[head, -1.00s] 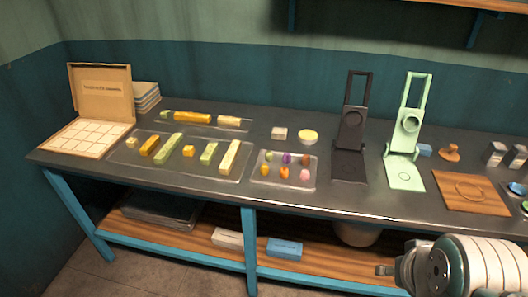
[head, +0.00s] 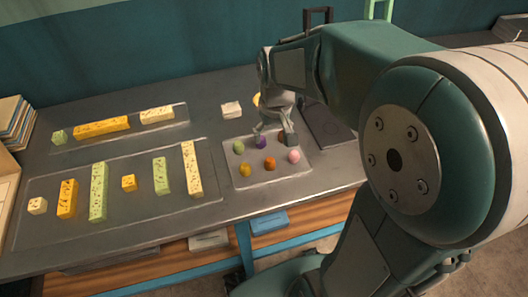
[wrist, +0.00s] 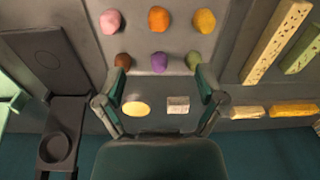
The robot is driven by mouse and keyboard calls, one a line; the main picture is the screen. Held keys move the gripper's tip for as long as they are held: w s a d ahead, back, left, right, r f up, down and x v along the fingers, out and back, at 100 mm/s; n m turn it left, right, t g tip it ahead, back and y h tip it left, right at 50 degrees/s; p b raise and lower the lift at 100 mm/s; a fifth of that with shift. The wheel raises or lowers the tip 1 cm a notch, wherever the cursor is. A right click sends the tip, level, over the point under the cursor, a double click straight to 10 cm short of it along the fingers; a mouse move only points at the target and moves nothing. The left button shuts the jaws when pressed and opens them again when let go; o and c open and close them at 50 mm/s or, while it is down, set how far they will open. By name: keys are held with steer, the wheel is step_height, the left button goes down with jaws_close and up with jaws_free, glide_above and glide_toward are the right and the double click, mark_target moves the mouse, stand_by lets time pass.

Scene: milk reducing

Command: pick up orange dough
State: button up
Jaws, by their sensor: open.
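The orange dough (head: 270,163) is a small ball in the middle of the front row on a clear tray (head: 240,207). It also shows at the top middle of the wrist view (wrist: 158,18). My gripper (head: 275,134) is open and empty above the back part of the tray, behind the orange dough. In the wrist view its fingers (wrist: 161,82) are spread apart, with the purple dough (wrist: 159,62) nearly between the tips. The orange dough lies beyond the fingertips, and nothing touches it.
A yellow dough (head: 245,169) and a pink dough (head: 293,156) flank the orange one. Green (head: 238,147) and brown (wrist: 123,61) dough sit in the back row. Dotted bars fill the larger tray (head: 130,222) at left. A dark press (wrist: 62,105) stands nearby.

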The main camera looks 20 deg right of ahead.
mark_target(270, 161)
steer(key=shift+w+d+f+g, duration=0.1)
steer(key=shift+w+f+g, duration=0.3)
steer(key=shift+f, duration=0.45)
steer(key=f, duration=0.4)
steer(key=a+f, duration=0.1)
steer(key=f, duration=0.4)
steer(key=d+f, duration=0.1)
steer(key=shift+s+f, duration=0.2)
steer(key=shift+f, duration=0.2)
steer(key=shift+a, duration=0.15)
steer(key=c, duration=1)
